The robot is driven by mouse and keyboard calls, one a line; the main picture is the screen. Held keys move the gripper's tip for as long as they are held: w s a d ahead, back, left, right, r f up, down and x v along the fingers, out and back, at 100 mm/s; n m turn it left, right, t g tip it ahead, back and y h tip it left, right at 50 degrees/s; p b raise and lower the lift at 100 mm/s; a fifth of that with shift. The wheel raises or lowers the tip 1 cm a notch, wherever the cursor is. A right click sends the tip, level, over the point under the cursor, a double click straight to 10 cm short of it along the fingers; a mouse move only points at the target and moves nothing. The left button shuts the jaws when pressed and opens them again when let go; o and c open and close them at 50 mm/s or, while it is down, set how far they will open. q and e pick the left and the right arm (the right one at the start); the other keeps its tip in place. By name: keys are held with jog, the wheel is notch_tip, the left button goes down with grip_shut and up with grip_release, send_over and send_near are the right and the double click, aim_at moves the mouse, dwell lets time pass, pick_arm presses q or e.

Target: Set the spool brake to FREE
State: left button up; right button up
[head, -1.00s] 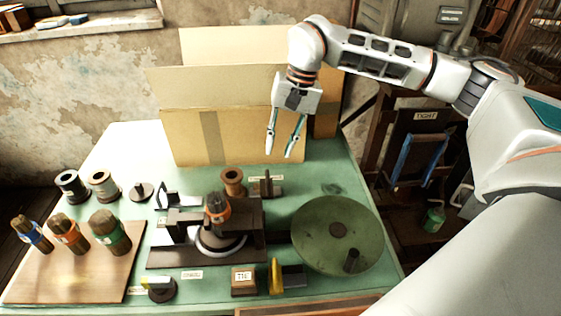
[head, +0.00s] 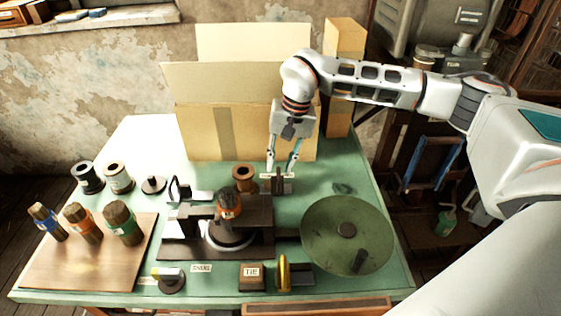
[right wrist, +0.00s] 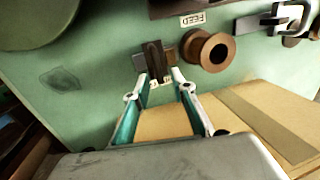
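A small dark lever block, which looks like the spool brake (head: 279,185), stands on the green table just right of the brown spool (head: 244,178). In the right wrist view the fingertips (right wrist: 160,79) sit to either side of the brake's near end. I cannot tell whether they touch it. My left gripper is not in view.
A cardboard box (head: 195,115) stands close behind the gripper. A press with an orange-banded bundle (head: 228,204) is front left of the brake. The table (head: 335,170) right of the brake is mostly clear.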

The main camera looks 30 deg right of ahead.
grip_shut()
jog(key=shift+s+d+r+p, duration=0.1)
jog(key=shift+s+d+p, duration=0.2)
jog(key=shift+d, duration=0.2)
jog(key=shift+s+d+p, duration=0.15)
jog(key=shift+d+p, duration=0.25)
jog(key=shift+d, duration=0.05)
grip_release()
jog(key=shift+s+f, duration=0.1)
jog(key=shift+f, duration=0.1)
jog(key=shift+r, duration=0.2)
notch_tip(320, 180, up, 9)
jog(key=d+p, duration=0.1)
jog(key=p, duration=0.1)
jog(key=shift+s+d+p, duration=0.2)
jog(key=shift+p, duration=0.2)
